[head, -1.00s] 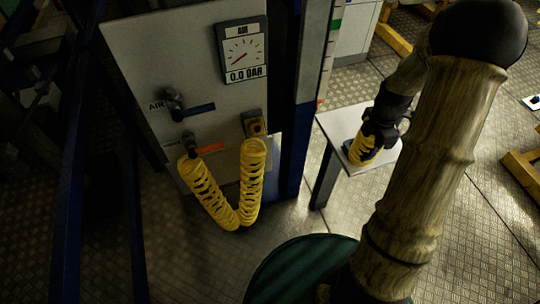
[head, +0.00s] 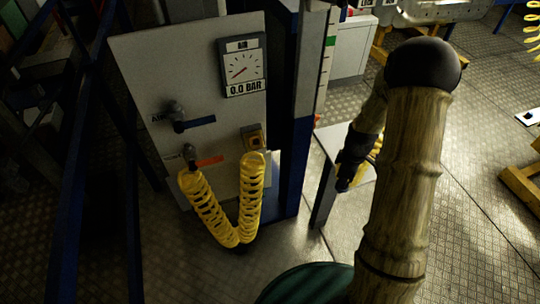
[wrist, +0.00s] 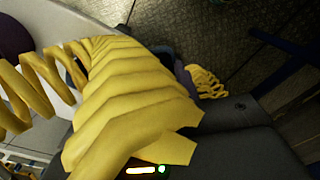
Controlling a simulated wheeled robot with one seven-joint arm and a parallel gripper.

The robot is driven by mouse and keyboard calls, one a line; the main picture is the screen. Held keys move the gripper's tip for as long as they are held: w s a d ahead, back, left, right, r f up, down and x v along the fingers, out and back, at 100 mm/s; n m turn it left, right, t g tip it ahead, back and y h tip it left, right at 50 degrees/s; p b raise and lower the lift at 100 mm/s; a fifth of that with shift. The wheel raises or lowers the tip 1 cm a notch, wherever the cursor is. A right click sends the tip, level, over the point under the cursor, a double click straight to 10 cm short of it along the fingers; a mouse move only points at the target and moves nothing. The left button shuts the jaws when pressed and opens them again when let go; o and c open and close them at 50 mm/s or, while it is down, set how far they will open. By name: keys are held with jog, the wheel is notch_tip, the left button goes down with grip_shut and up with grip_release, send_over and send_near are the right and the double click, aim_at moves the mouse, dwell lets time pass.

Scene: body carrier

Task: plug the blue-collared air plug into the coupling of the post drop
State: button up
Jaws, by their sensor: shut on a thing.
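My gripper (head: 346,178) is over the small table beside the post, in the head view right of the panel. It is shut on the air plug, whose yellow coiled hose (wrist: 130,100) fills much of the wrist view. A bit of dark blue (wrist: 182,72) shows past the coil; I cannot tell if it is the collar. The plug's tip is hidden. The post drop is a yellow coil (head: 236,236) hanging in a U on the panel.
The grey panel (head: 140,75) carries a gauge (head: 243,67) reading 0.0 BAR, a blue-handled valve (head: 190,122) and an orange-handled valve (head: 205,161). A blue and grey post (head: 296,150) stands between panel and small table (head: 330,140). Open floor lies in front.

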jog(key=a+f+m+b, duration=0.2)
jog(key=a+f+m, duration=0.5)
jog(key=f+m, duration=0.5)
jog(key=shift+a, duration=0.35)
